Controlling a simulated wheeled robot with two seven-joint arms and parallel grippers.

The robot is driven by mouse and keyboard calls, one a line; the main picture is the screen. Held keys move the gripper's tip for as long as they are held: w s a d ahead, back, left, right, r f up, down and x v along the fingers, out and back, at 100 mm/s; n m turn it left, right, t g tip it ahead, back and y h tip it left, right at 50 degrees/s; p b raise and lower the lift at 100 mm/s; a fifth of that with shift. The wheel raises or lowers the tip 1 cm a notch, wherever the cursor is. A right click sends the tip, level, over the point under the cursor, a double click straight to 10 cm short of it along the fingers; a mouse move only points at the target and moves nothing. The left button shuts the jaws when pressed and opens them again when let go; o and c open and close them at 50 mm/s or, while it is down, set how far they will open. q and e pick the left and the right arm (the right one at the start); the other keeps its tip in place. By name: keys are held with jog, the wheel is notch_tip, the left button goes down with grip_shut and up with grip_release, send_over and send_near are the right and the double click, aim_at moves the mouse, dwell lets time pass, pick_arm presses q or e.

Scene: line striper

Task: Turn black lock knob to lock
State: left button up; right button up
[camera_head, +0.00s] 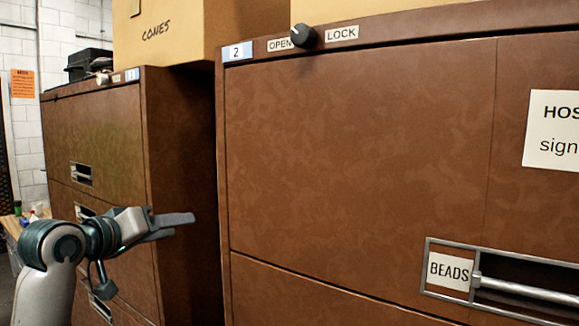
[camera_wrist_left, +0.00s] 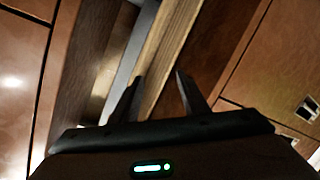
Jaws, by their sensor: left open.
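The black lock knob (camera_head: 303,36) sits on the top rail of the near brown cabinet, marked 2. It is between an OPEN label (camera_head: 280,44) on its left and a LOCK label (camera_head: 341,33) on its right. A pale mark shows on the knob's left side, towards OPEN. My left gripper (camera_head: 190,219) is below and left of the knob, in front of the gap between the cabinets, well apart from it. In the left wrist view the left gripper (camera_wrist_left: 157,85) has its two fingers spread with nothing between them. The right gripper is out of view.
A second brown cabinet (camera_head: 95,125) with a light knob (camera_head: 103,78) stands at the left. Cardboard boxes (camera_head: 160,32) sit on top of the cabinets. A metal drawer handle (camera_head: 520,292) with a BEADS label sticks out at lower right.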

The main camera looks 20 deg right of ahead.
aim_at(299, 36)
pick_arm(q)
jog(key=s+d+r+m+h, duration=0.2)
jog(key=s+r, duration=0.5)
jog(key=r, duration=0.7)
jog(key=s+r+m, duration=0.2)
jog(key=s+r, duration=0.4)
jog(key=s, duration=0.4)
jog(key=s+d+r+m+h+p, duration=0.1)
jog(key=s+r+m, duration=0.1)
jog(key=s+r, duration=0.4)
jog(key=s+d+r+m+g+h, duration=0.1)
jog(key=s+r+m, duration=0.2)
jog(key=s, duration=1.1)
notch_tip(299, 36, up, 4)
jog(key=shift+f, duration=0.25)
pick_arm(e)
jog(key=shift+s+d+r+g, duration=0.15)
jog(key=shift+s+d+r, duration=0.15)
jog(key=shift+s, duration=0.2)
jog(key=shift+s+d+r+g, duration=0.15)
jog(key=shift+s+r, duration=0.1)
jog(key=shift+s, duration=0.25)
pick_arm(q)
jog(key=shift+w, duration=0.1)
